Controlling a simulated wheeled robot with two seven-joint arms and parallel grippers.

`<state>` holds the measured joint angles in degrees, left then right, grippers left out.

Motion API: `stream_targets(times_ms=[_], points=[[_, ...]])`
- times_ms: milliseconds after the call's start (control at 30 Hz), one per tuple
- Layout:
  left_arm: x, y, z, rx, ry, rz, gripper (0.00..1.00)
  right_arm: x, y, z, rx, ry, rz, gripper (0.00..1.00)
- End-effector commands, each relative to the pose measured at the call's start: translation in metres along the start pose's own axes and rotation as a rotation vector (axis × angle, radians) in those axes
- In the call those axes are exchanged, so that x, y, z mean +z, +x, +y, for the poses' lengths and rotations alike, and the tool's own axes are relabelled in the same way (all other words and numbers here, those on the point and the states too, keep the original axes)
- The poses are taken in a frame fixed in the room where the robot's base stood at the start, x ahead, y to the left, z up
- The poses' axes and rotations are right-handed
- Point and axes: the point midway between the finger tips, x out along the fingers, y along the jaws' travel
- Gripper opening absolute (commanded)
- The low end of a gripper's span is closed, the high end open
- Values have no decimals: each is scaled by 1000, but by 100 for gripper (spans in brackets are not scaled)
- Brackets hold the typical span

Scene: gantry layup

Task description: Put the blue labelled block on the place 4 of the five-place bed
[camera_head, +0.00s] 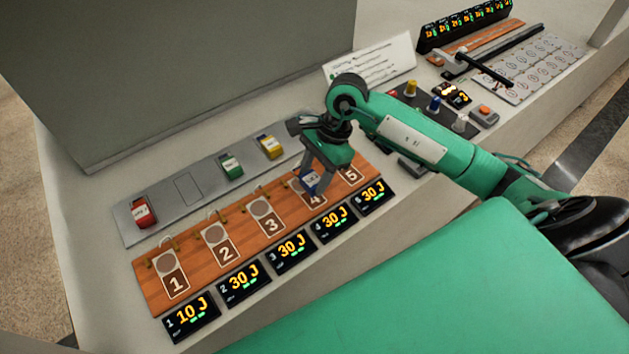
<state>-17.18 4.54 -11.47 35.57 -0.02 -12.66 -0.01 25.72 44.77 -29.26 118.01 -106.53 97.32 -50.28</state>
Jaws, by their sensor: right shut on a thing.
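The blue labelled block (309,182) is between the fingers of my right gripper (312,181), which is shut on it. The gripper points down over place 4 (317,199) of the wooden five-place bed (193,263). The block covers the upper part of place 4. I cannot tell whether it touches the bed or is a little above it. Places 1 (175,282), 2 (225,252) and 3 (271,224) are bare, and place 5 (350,175) is partly hidden by the gripper. My left gripper is not in view.
A grey strip behind the bed holds a red block (143,213), a green block (231,166) and a yellow block (270,147), with an empty outlined slot (188,189). Several displays (191,317) line the bed's front. A knob panel (435,107) and white sign (370,61) stand farther right.

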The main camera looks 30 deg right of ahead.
Motion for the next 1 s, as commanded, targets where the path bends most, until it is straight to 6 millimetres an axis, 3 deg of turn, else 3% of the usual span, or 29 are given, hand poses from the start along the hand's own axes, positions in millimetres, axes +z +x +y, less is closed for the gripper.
stream_targets(times_ms=[300,700,733,800,1000], points=[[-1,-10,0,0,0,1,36,-13,33,1,3,1,-1,19],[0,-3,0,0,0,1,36,-16,39,0,1,-1,0,19],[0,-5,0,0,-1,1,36,-15,38,0,1,-1,0,51],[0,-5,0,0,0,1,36,-15,37,0,1,-1,0,65],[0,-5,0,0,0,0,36,-15,37,0,1,-1,0,67]])
